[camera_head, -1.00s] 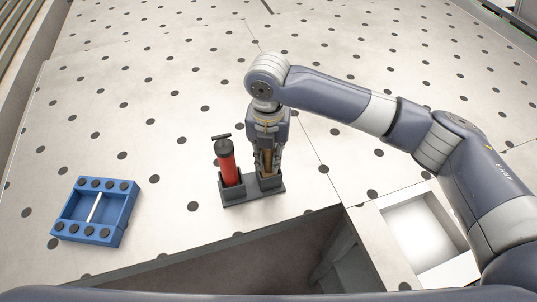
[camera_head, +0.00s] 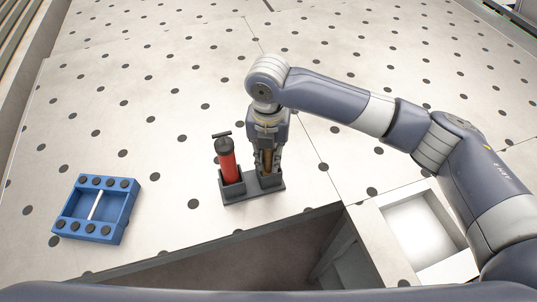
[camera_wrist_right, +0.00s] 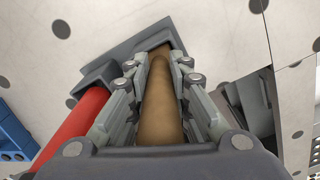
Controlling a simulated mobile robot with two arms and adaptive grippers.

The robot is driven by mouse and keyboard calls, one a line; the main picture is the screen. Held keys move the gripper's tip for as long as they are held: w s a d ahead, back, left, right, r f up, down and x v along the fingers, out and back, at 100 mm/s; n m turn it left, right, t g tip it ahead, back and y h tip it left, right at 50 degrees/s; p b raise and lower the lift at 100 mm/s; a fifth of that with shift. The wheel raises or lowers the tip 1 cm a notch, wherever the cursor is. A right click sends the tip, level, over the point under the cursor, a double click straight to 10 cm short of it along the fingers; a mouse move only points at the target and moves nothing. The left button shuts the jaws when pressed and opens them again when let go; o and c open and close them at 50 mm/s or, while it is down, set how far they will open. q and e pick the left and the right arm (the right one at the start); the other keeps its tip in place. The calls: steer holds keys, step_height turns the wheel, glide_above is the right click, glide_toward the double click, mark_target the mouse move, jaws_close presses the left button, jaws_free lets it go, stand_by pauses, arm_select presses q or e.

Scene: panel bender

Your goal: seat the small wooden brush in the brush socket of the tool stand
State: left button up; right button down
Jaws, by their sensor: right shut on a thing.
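The small wooden brush (camera_head: 267,161) is upright, held between the fingers of my right gripper (camera_head: 268,167). In the right wrist view the brown brush (camera_wrist_right: 162,105) runs between the fingers (camera_wrist_right: 160,75) toward the grey stand. The dark grey tool stand (camera_head: 252,195) is on the table, and its brush socket (camera_head: 271,181) is directly under my right gripper. The lower end of the brush is at this socket; the fingers and socket walls hide how deep it sits. My left gripper is not in view.
A red pump-like tool with a black handle (camera_head: 226,161) stands in the stand's left socket, close beside my gripper. A blue tray (camera_head: 124,215) lies at left. A dark recess (camera_head: 230,268) opens in front of the stand. The dotted table behind is clear.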

steer(key=c, duration=1.4)
jaws_free()
step_height(320, 180, up, 12)
